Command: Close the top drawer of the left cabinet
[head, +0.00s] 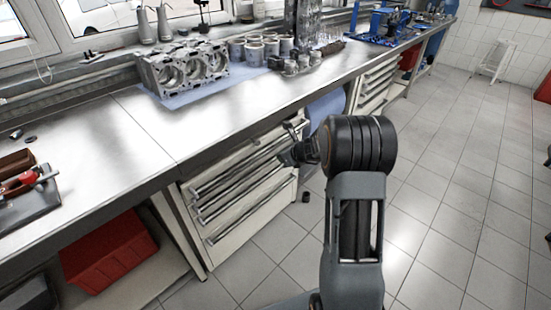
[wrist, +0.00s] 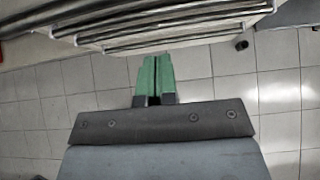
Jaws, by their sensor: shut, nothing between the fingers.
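The left cabinet (head: 250,212) is a pale drawer unit under the metal workbench, with several long bar handles across its front. Its top drawer (head: 235,160) is the uppermost front, just below the bench edge. I cannot tell exactly how far it stands out. My gripper (head: 287,156) is at the right end of the drawer fronts, partly hidden by my wrist. In the wrist view, its green fingertips (wrist: 155,60) are together and empty, just below the drawer handles (wrist: 170,30). I cannot tell whether they touch the cabinet.
An engine block (head: 182,70) and several cylindrical parts (head: 262,48) sit on the workbench (head: 160,125). A red bin (head: 108,250) is under the bench at left. Another drawer cabinet (head: 376,85) stands farther back. The tiled floor (head: 450,170) at right is mostly clear.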

